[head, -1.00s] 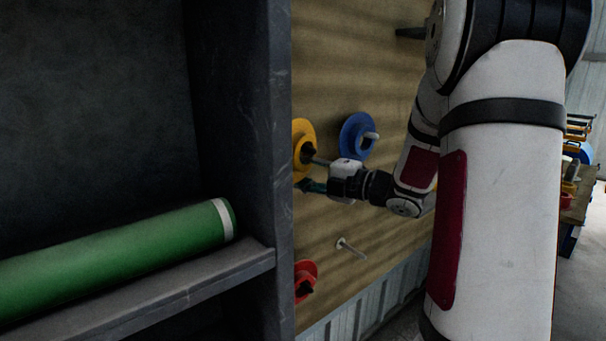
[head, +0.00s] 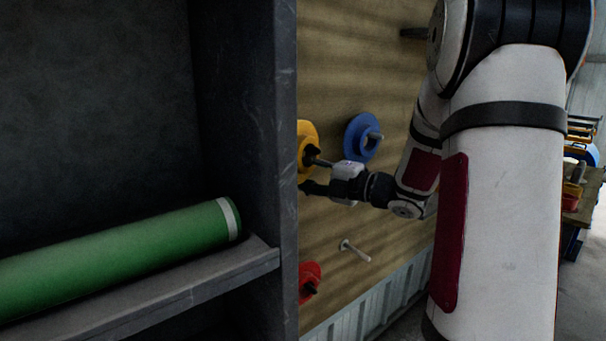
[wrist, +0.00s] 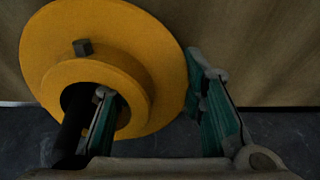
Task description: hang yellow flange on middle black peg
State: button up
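The yellow flange (head: 306,137) is against the board, partly hidden by the dark shelf side in the head view. In the wrist view the yellow flange (wrist: 160,50) shows its disc and raised hub, with a small dark block on the hub. A black peg (wrist: 72,128) sticks out of its bore toward the camera; I cannot tell whether it is the middle one. My gripper (head: 316,174) is at the flange with its fingers apart. In the wrist view my gripper (wrist: 160,115) has one finger at the bore and the other beyond the disc's right edge.
A blue flange (head: 357,137) hangs on a light peg to the right. An empty light peg (head: 355,250) and a red flange (head: 307,278) are lower on the wooden board (head: 380,75). A dark shelf (head: 285,170) with a green roll (head: 150,250) stands at left.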

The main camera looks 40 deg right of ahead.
jog(key=o, duration=0.4)
jog(key=shift+r, duration=0.15)
jog(key=shift+f, duration=0.2)
jog(key=v, duration=1.2)
jog(key=shift+r, duration=0.15)
jog(key=shift+s, duration=0.1)
